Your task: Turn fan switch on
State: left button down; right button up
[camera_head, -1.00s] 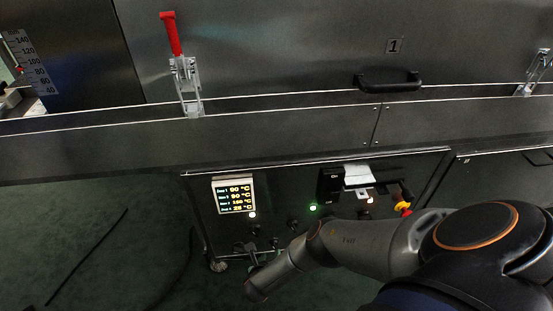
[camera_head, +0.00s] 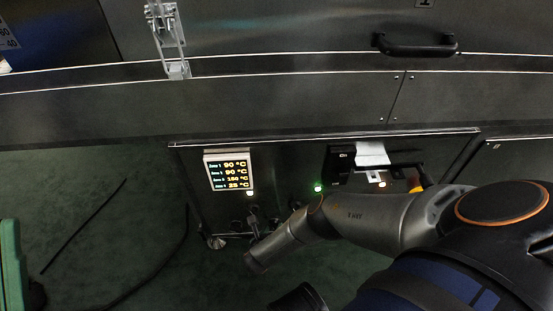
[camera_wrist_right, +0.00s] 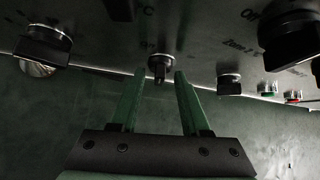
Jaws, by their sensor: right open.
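A row of dark knobs and switches sits on the grey control panel (camera_head: 290,165) below the dryer. In the right wrist view, a small dark switch (camera_wrist_right: 160,67) stands out from the panel, just beyond and between my right gripper's fingertips (camera_wrist_right: 160,76). The two green fingers are apart and nothing is gripped; contact with the switch cannot be told.
A dark knob (camera_wrist_right: 43,48) is left of the fingers, another (camera_wrist_right: 230,83) right, and a large one (camera_wrist_right: 290,30) upper right. The temperature display (camera_head: 229,173) and green light (camera_head: 318,188) are lit.

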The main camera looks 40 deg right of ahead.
jog(key=shift+w+d+f, duration=0.2)
jog(key=shift+w+f, duration=0.05)
jog(key=shift+f, duration=0.05)
jog(key=shift+c, duration=0.3)
grip_shut()
